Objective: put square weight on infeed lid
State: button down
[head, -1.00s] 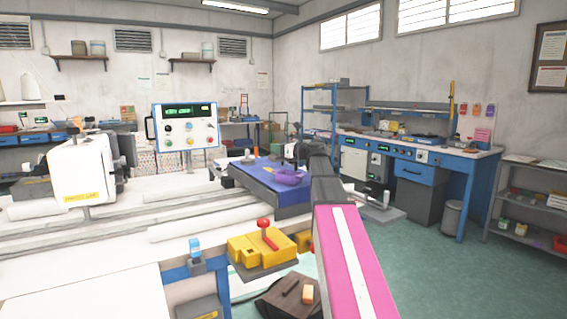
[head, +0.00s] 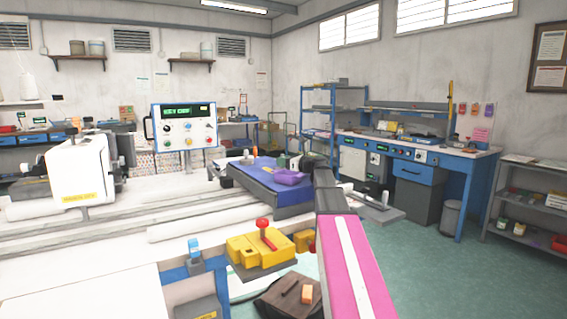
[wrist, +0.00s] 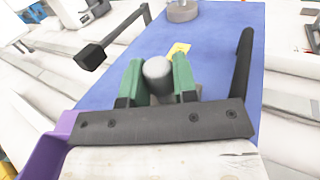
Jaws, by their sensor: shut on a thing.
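My gripper (wrist: 159,80) is shut, its two green fingers on either side of a grey round knob (wrist: 158,69) in the wrist view. I take the knob to be the square weight's top; the body under it is mostly hidden by the fingers and gripper body. The gripper is over a long blue panel (wrist: 225,40), likely the infeed lid. The panel also shows in the head view (head: 262,172), where my gripper (head: 284,160) is small near its far right end. I cannot tell whether the weight touches the panel.
A grey round weight (wrist: 182,10) stands farther along the panel. A yellow tag (wrist: 179,50) lies near the fingers. A dark bar with a block (wrist: 90,56) juts in from the left. A yellow fixture with a red knob (head: 262,247) stands in front.

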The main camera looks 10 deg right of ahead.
jog(key=c, duration=0.9)
grip_release()
jog(key=shift+f, duration=0.1)
jog(key=v, duration=1.2)
